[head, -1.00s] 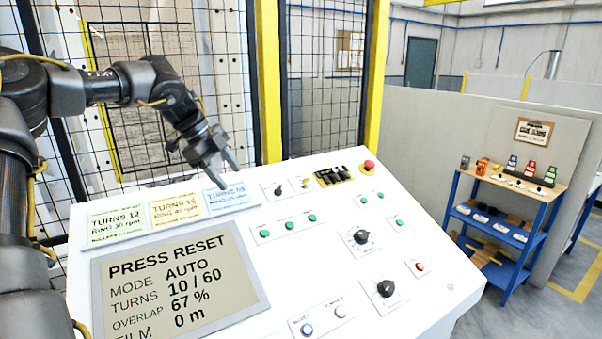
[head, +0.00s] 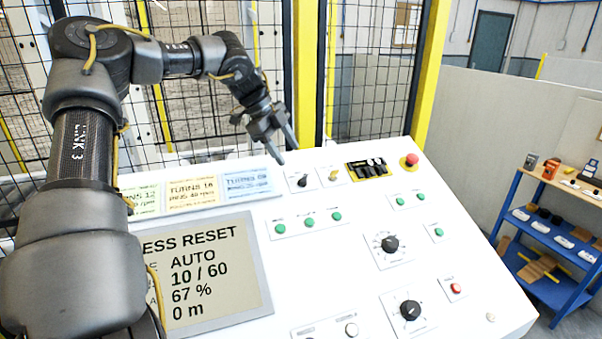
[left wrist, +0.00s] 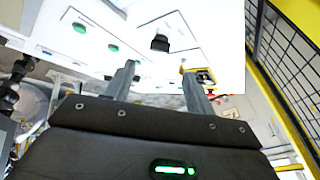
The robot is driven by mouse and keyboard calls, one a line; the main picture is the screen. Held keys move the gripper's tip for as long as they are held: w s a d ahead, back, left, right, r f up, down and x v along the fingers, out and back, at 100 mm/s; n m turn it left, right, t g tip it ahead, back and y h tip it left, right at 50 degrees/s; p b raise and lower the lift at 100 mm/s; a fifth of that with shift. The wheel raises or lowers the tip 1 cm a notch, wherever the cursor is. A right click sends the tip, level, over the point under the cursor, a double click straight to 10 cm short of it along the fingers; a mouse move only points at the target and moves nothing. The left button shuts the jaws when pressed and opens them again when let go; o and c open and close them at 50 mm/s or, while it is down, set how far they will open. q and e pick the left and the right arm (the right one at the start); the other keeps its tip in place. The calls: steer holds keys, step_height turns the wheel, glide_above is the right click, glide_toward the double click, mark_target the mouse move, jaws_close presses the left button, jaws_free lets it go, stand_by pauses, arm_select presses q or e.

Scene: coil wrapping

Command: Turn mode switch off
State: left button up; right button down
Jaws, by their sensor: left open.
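The white control panel (head: 380,215) fills the middle of the head view. A small black rotary switch (head: 302,181) is on its top row and looks like the mode switch, but its label is too small to read. It also shows in the left wrist view (left wrist: 160,43), beyond the fingers. Beside it is a brass-coloured switch (head: 333,175). My left gripper (head: 285,153) is open and empty, above and slightly left of the black switch, apparently not touching it. Its two fingers show in the left wrist view (left wrist: 158,70). The display (head: 205,270) reads AUTO. My right gripper is out of view.
Green buttons (head: 309,222) sit below the switches. A dark multi-part device on yellow (head: 368,167) and a red mushroom button (head: 409,160) lie to the right. A mesh fence with yellow posts (head: 306,70) stands behind the panel. A blue shelf (head: 520,215) is at far right.

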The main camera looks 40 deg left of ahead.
mark_target(301, 181)
arm_select(q)
steer(key=p+x, duration=0.2)
steer(key=x, duration=0.6)
steer(key=shift+w+f+p, duration=0.1)
steer(key=shift+p, duration=0.3)
steer(key=shift+w+d+f, duration=0.1)
steer(key=shift+d+f, duration=0.05)
steer(key=shift+f, duration=0.25)
